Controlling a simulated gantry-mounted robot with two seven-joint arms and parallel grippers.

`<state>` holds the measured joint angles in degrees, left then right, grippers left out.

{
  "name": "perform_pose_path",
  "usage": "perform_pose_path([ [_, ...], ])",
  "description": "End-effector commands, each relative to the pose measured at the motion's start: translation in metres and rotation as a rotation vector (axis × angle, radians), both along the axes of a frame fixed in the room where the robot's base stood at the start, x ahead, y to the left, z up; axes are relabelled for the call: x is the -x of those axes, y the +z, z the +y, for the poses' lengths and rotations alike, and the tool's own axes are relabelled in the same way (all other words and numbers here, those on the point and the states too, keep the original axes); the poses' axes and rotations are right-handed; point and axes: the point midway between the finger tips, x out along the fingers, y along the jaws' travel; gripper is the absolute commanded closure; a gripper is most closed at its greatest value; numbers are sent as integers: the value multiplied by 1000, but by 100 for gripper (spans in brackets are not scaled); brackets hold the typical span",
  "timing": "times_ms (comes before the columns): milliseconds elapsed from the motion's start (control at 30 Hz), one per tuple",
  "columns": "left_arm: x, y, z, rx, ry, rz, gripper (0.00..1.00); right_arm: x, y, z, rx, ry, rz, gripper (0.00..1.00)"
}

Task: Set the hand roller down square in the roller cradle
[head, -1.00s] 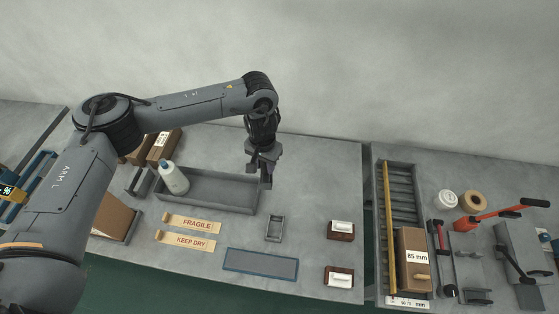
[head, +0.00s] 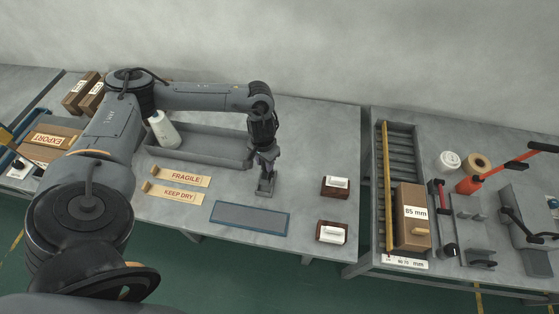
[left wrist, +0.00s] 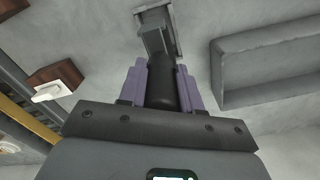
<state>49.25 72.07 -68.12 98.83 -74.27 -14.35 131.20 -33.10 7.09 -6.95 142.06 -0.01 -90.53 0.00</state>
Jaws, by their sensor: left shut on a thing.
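My left gripper (head: 267,163) is shut on the black handle of the hand roller (left wrist: 185,88), which shows between the purple-grey fingers in the left wrist view. The roller's grey head (left wrist: 154,38) is at the far end of the handle. It is over or inside the small grey roller cradle (head: 264,191), whose rim (left wrist: 177,45) shows around it in the left wrist view. I cannot tell whether the head touches the cradle floor. In the head view the gripper hides much of the roller. My right gripper is not in view.
A long grey tray (head: 225,159) with a white bottle (head: 163,130) lies behind and left. FRAGILE (head: 186,178) and KEEP DRY strips (head: 178,195), a blue-edged mat (head: 248,219) and two brown blocks with white tops (head: 335,187) (head: 332,232) lie around the cradle.

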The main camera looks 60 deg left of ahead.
Motion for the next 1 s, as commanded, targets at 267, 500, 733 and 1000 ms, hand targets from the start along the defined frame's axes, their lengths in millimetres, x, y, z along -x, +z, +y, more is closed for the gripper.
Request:
perform_pose_path([
  [267,5,-8,0,1,0,-1,100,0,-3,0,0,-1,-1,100],
  [500,5,-7,0,1,0,0,100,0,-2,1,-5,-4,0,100],
  [733,5,-5,-1,2,0,-1,100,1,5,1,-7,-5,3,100],
  [1000,5,-19,-1,1,0,1,100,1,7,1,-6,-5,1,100],
])
